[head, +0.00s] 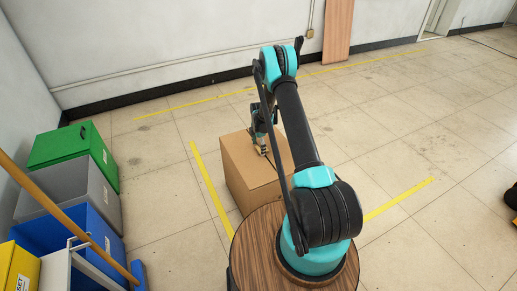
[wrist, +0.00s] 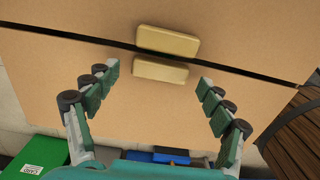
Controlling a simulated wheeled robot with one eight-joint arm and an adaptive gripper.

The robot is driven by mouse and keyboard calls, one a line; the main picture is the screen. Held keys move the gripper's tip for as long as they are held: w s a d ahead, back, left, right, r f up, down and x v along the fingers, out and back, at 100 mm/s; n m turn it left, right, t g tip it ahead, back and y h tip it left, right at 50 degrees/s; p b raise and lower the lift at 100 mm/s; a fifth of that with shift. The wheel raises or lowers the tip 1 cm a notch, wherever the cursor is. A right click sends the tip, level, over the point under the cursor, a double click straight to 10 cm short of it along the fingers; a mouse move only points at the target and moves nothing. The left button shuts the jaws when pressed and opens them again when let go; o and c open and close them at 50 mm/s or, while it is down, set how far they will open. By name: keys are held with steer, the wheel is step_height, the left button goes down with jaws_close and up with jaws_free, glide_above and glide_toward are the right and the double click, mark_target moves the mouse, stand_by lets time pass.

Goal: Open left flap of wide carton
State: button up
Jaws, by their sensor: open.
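The wide carton (head: 236,170) is a brown box on the floor in the head view, just beyond my round wooden-topped base. My gripper (head: 263,149) is over the carton's top, pointing down. In the wrist view the top shows as two flaps that meet at a dark seam. The nearer flap (wrist: 150,105) and the farther flap (wrist: 230,25) each carry a tan block beside the seam: the near block (wrist: 160,69) and the far block (wrist: 168,40). My gripper also shows in the wrist view (wrist: 158,75), open, its fingers on either side of the near block. Contact cannot be told.
Green (head: 70,145), grey (head: 75,190) and blue (head: 85,225) bins stand at the left wall, with a yellow box (head: 18,268) and a wooden pole (head: 60,215) nearby. Yellow floor lines run around the carton.

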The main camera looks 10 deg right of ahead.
steer(key=shift+f, duration=0.35)
steer(key=shift+c, duration=0.2)
